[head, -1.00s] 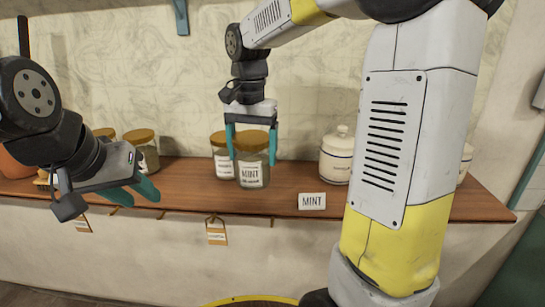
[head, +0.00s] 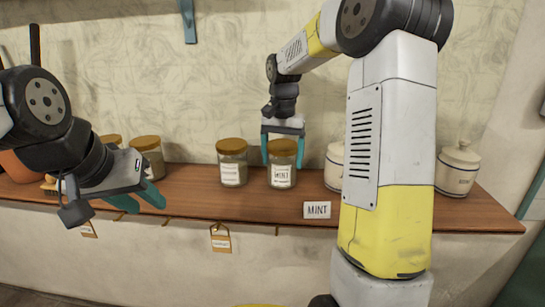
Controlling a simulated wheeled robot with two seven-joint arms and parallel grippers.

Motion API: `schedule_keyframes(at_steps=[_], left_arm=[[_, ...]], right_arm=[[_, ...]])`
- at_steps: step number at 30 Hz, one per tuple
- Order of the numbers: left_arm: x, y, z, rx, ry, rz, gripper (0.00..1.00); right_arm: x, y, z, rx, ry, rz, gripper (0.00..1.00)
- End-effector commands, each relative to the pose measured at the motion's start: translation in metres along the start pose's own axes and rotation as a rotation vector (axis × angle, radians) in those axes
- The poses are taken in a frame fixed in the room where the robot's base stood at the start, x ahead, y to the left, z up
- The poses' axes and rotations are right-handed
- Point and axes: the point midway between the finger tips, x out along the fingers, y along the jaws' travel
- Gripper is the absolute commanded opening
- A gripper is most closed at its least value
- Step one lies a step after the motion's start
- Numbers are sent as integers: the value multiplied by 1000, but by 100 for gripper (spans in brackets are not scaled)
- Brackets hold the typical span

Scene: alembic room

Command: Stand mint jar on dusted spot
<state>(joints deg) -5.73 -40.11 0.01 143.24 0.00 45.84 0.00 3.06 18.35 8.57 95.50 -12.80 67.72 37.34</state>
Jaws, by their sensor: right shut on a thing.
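The mint jar (head: 282,172) is a glass jar with a tan lid and a white "MINT" label, upright at the shelf (head: 400,215). My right gripper (head: 282,148) is above it with teal fingers down on both sides, shut on the jar. Whether the jar's base touches the shelf is hard to tell. A white "MINT" card (head: 317,210) stands at the shelf's front edge, right of the jar. I cannot make out a dusted spot. My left gripper (head: 138,198) is at the left, in front of the shelf, fingers apart and empty.
Another lidded jar (head: 232,165) stands just left of the mint jar. White canisters stand to the right, one (head: 457,170) clear and one (head: 334,167) partly behind my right arm. More jars (head: 148,157) stand at the left. Tags (head: 221,240) hang below the shelf edge.

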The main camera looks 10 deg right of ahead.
Motion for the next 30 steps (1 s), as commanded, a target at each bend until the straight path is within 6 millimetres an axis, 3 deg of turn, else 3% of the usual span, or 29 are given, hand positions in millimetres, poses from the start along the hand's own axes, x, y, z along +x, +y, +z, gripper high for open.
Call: schedule_keyframes(at_steps=[8,9,12,22,30], left_arm=[[0,0,0,0,0,0,36],[0,0,0,0,0,0,36],[0,0,0,0,0,0,36],[0,0,0,0,0,0,36],[0,0,0,0,0,0,36]], right_arm=[[2,0,0,1,1,0,22],[3,0,0,1,0,0,82],[2,0,0,1,0,0,100],[-4,0,0,1,2,-1,100],[-54,-1,0,2,5,-4,100]])
